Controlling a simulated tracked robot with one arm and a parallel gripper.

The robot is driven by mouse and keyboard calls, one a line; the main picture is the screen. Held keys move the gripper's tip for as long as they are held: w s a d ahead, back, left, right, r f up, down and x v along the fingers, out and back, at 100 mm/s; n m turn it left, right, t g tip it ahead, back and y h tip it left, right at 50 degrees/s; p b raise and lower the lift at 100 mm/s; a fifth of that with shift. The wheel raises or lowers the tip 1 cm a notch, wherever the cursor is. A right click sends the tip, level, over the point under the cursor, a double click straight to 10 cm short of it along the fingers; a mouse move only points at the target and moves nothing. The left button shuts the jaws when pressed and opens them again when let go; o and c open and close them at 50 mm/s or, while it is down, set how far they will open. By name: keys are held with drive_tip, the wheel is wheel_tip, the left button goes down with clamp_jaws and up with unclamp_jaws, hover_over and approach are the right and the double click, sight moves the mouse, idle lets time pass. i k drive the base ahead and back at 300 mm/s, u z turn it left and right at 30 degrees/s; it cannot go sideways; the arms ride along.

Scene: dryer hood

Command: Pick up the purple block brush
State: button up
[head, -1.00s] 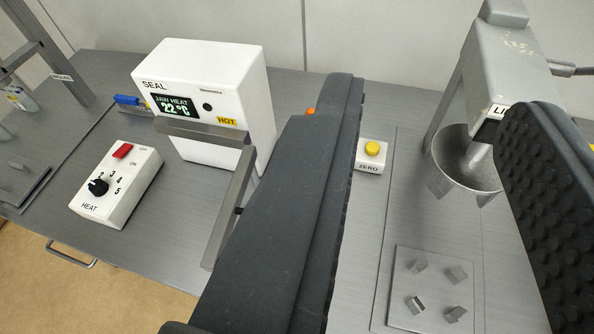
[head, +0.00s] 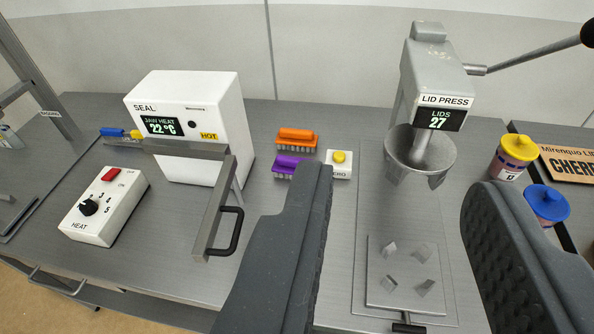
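The purple block brush (head: 287,166) lies on the grey bench in the middle of the head view, between the white sealer and the ZERO button box. Its bristles face down, and its right end is close to or partly behind my left finger in the picture. My gripper (head: 400,200) is open, with its two dark padded fingers wide apart and nothing between them. The brush is beyond the left finger's tip and left of the gap. An orange block brush (head: 296,138) lies just behind the purple one.
The white sealer (head: 190,120) with its metal handle (head: 215,205) stands left of the brushes. The white ZERO box (head: 339,170) is right of them. The lid press (head: 432,100) stands further right, near two lidded tubs (head: 511,155). A HEAT control box (head: 103,205) sits front left.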

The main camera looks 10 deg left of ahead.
sight(284, 166)
drive_tip(key=z, duration=0.05)
drive_tip(key=i, duration=0.9)
drive_tip(key=u, duration=0.05)
